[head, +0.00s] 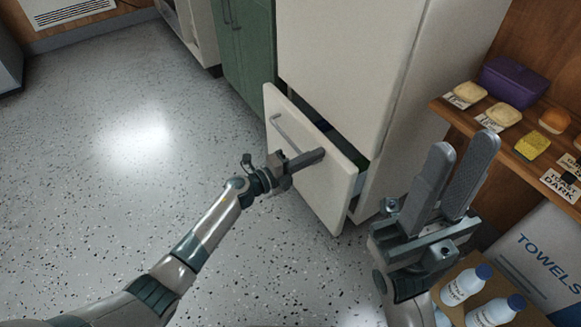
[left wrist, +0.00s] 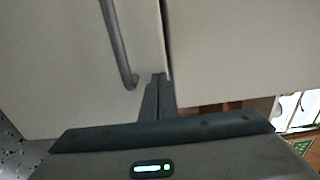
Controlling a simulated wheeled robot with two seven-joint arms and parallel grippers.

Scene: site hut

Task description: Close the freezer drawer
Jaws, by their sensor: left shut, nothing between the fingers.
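The freezer drawer (head: 335,189) at the bottom of the tall white freezer (head: 345,55) stands partly pulled out, with a dark gap behind its front. Its bar handle (head: 290,135) is on the front and also shows in the left wrist view (left wrist: 119,50). My left gripper (head: 319,157) is shut and empty, its fingertips at the drawer front, to the right of the handle. In the left wrist view its shut fingers (left wrist: 158,85) overlap the front near its edge; I cannot tell whether they touch. My right gripper (head: 461,147) is open and empty, raised right of the freezer.
A green cabinet (head: 247,50) stands left of the freezer. The speckled floor (head: 120,190) is clear on the left.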

